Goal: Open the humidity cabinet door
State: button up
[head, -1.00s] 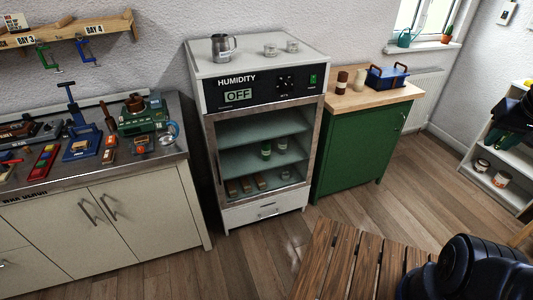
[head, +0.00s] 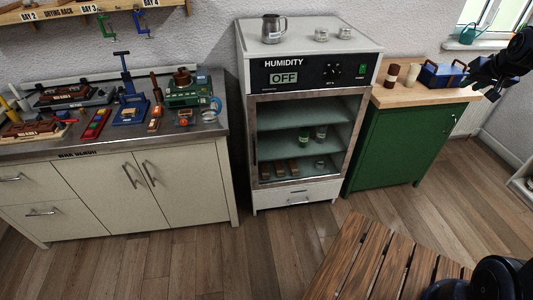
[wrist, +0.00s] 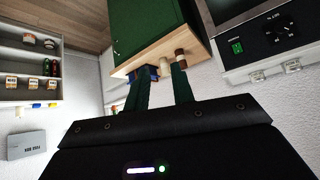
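The humidity cabinet (head: 311,93) is white with a black panel reading "HUMIDITY" and "OFF"; it stands in the middle of the head view. Its glass door (head: 302,117) has a metal frame and looks closed. A vertical handle (head: 254,140) runs along the door's left side. My gripper (head: 484,91) is at the right edge of the head view, above the green cupboard's area and well apart from the door. In the wrist view, its two dark fingers (wrist: 159,75) are spread with nothing visible held between them. The wrist view shows only part of the cabinet's panel.
A workbench (head: 140,165) with tools stands left of the cabinet. A green cupboard (head: 400,145) with a wooden top, a blue toolbox (head: 443,75) and jars stands right. A slatted wooden surface (head: 385,265) is in the right foreground. Floor before the cabinet is clear.

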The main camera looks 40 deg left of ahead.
jog(key=w+a+f+n+t+y, duration=0.1)
jog(key=w+a+f, duration=0.3)
jog(key=a, duration=0.7)
jog(key=w+a+f+n+y, duration=0.1)
jog(key=w+a+f+y, duration=0.1)
jog(key=a+f, duration=0.65)
jog(key=w+a+f+n+t+y, duration=0.1)
jog(key=w+a+f, duration=0.15)
jog(key=a, duration=1.05)
jog(key=s+a+f+n+y, duration=0.1)
jog(key=s+a+f+y, duration=0.1)
jog(key=s+a+f, duration=0.7)
jog(key=s+a+f+n+y, duration=0.2)
jog(key=s+a+f, duration=0.1)
jog(key=a+f, duration=1.1)
jog(key=s+a+f+n+y, duration=0.1)
jog(key=s+a+f+y, duration=0.15)
jog(key=s+f, duration=0.6)
jog(key=s+a+f+n+y, duration=0.1)
jog(key=s+a+f, duration=0.3)
jog(key=s+f, duration=0.45)
jog(key=r, duration=0.1)
send_over(255, 164)
jog(key=shift+w+a, duration=0.15)
jog(key=shift+w, duration=0.15)
jog(key=shift+c, duration=0.3)
grip_shut()
